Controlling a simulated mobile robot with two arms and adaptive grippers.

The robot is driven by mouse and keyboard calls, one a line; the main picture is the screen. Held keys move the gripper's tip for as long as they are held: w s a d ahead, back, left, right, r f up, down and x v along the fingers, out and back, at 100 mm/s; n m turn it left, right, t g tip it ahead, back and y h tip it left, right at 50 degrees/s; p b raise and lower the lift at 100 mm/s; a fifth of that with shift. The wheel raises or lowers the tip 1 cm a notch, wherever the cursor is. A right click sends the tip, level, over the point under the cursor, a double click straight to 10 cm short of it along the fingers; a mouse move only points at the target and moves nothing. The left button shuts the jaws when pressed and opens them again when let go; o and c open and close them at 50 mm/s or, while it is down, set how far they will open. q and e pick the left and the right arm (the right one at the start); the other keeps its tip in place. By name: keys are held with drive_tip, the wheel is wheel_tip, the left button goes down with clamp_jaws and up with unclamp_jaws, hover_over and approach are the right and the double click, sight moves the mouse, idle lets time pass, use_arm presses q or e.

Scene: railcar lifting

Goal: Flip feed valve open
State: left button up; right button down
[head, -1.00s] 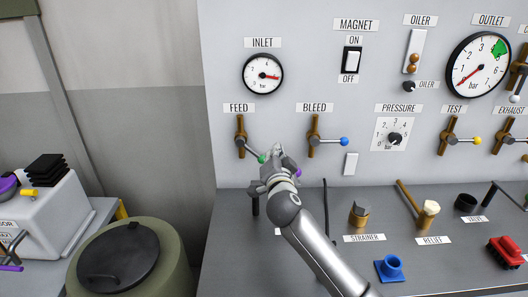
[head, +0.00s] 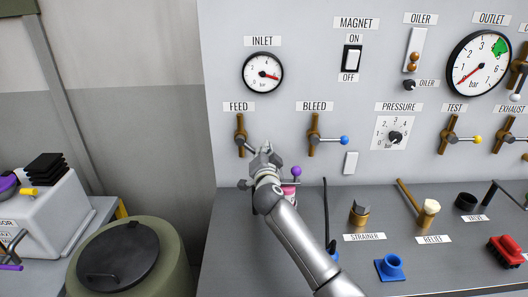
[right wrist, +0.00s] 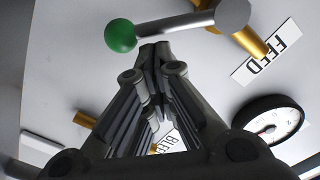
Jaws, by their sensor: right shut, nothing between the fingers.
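The feed valve (head: 240,135) is a brass body on the panel under the FEED label (head: 239,107). Its grey lever slants down to the right, and my right gripper hides its end in the head view. In the right wrist view the lever (right wrist: 175,25) ends in a green knob (right wrist: 120,36), close to the fingertips and to their left. My right gripper (head: 266,148) is shut and empty, beside the lever's end. I cannot tell whether it touches it. My left gripper is out of view.
The bleed valve (head: 314,135) with a blue knob (head: 344,141) is just right of my gripper. The inlet gauge (head: 263,73) is above. A purple knob (head: 296,171) stands close to my right arm. Strainer (head: 359,212) and relief parts lie on the shelf.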

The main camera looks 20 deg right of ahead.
drive_tip(key=shift+w+a+f+m+p, duration=0.1)
drive_tip(key=shift+a+f+m+p, duration=0.2)
drive_tip(key=shift+f+m, duration=0.45)
drive_tip(key=shift+w+a+f+m+p, duration=0.1)
drive_tip(key=shift+a+f+m+p, duration=0.15)
drive_tip(key=shift+m, duration=0.8)
drive_tip(key=shift+a+f+m+p, duration=0.2)
drive_tip(key=shift+a+f+m, duration=0.15)
drive_tip(key=shift+f+m, duration=0.4)
drive_tip(key=shift+r, duration=0.15)
